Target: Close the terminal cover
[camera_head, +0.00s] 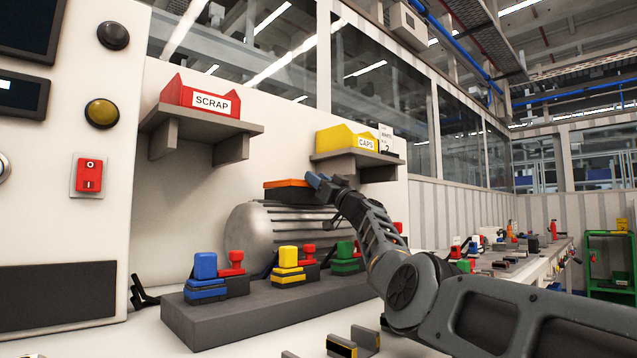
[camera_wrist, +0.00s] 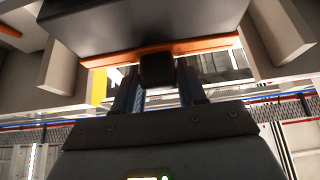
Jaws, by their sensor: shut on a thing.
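The terminal cover (camera_head: 287,184) is an orange plate over a black terminal box (camera_head: 291,194) on top of the grey ribbed motor (camera_head: 262,226). It looks roughly level in the head view; I cannot tell whether it is fully seated. In the wrist view the cover (camera_wrist: 190,45) is an orange strip along the edge of the dark box (camera_wrist: 150,22). My gripper (camera_head: 317,181) is at the cover's right end. In the wrist view its two fingers (camera_wrist: 158,75) are shut on a black tab at the cover's edge. The fingers hide part of the tab.
A shelf with the yellow CAPS bin (camera_head: 346,140) hangs close above my gripper. A red SCRAP bin (camera_head: 200,97) stands on another shelf at the left. A grey block (camera_head: 240,317) with coloured connectors stands before the motor.

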